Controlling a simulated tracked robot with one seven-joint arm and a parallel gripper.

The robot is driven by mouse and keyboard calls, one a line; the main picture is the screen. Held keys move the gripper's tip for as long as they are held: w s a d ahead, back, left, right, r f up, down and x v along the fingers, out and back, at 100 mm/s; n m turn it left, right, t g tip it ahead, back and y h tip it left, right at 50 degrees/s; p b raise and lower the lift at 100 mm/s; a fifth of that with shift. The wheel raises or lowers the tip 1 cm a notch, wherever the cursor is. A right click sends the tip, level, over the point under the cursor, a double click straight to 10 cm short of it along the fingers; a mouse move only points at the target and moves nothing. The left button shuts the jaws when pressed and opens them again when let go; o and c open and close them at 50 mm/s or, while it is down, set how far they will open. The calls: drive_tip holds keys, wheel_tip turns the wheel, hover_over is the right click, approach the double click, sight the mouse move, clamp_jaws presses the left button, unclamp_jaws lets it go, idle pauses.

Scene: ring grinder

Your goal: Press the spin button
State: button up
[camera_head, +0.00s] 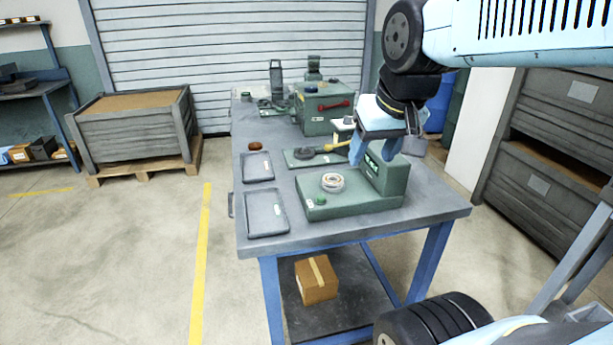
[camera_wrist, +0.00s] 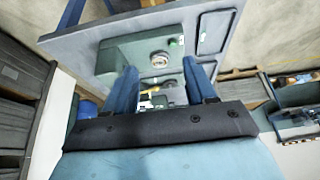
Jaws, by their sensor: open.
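The green grinder (camera_head: 335,205) stands on the near end of the workbench, with a low base and a taller block at its right. A pale ring-shaped part (camera_head: 333,182) sits on its base. A small green button (camera_head: 320,201) is at the base's near left corner; it also shows in the wrist view (camera_wrist: 173,42). I cannot read any label on it. My gripper (camera_head: 374,152) hangs above and behind the grinder's taller block, apart from the button. In the wrist view its two blue fingers (camera_wrist: 160,75) are spread with nothing held between them.
Two grey trays (camera_head: 266,212) (camera_head: 257,167) lie along the workbench's left side. Behind the grinder are a flat green plate with a yellow-handled tool (camera_head: 325,149) and a green box with a red handle (camera_head: 325,108). A cardboard box (camera_head: 316,280) is on the lower shelf.

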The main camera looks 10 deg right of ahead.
drive_tip(key=w+g, duration=0.1)
drive_tip(key=w, duration=0.5)
drive_tip(key=w+a+f+g, duration=0.1)
drive_tip(key=w, duration=0.3)
drive_tip(key=shift+f+g, duration=0.1)
drive_tip(key=shift+g, duration=0.2)
clamp_jaws()
drive_tip(key=w+a+f+g, duration=0.2)
drive_tip(key=w+f, duration=0.3)
drive_tip(key=w, duration=0.4)
drive_tip(key=shift+w, duration=0.4)
